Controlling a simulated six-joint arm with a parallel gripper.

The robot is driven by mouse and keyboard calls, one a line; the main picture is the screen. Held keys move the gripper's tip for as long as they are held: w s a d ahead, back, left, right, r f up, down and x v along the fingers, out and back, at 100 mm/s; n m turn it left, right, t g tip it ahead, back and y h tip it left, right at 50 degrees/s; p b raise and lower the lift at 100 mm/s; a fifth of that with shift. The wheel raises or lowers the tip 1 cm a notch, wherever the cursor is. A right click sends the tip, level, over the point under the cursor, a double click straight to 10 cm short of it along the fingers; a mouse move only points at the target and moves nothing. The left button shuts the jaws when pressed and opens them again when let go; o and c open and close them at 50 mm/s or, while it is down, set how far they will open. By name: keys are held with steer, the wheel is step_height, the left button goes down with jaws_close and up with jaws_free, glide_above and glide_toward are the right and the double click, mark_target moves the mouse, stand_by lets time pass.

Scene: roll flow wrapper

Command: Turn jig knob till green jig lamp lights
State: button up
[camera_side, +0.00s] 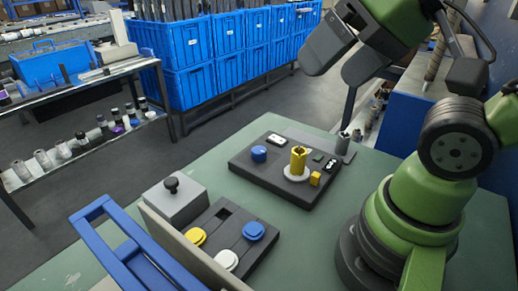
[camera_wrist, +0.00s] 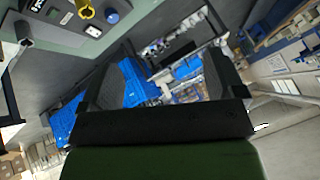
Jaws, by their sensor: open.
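The dark jig board (camera_side: 248,171) lies on the green table. A round blue knob (camera_side: 259,153) stands at its left and also shows in the wrist view (camera_wrist: 112,17). A yellow upright part (camera_side: 299,159) stands on a white disc (camera_side: 297,175). A small white plate with dark dots (camera_side: 276,140) lies behind the knob. A small greenish patch (camera_side: 318,156) is at the right; I cannot tell which mark is the lamp or whether it is lit. My gripper (camera_side: 337,69) is open and empty, high above and behind the board, apart from everything.
A second dark panel (camera_side: 213,232) has yellow, white and blue buttons. Beside it are a grey box with a black knob (camera_side: 171,185) and a blue frame (camera_side: 106,235). Blue crates (camera_side: 190,80) stand behind. The table right of the board is bare up to my base.

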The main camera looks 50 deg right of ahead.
steer(key=c, duration=0.4)
steer(key=shift+w+d, duration=0.1)
steer(key=shift+w, duration=0.3)
steer(key=n+g+h, duration=0.2)
steer(key=n+g, duration=0.5)
steer(key=n, duration=1)
glide_above(259, 150)
step_height(259, 150, down, 18)
steer(key=shift+f, duration=0.2)
step_height(259, 150, down, 10)
steer(key=shift+r, duration=0.2)
steer(key=shift+c, duration=0.4)
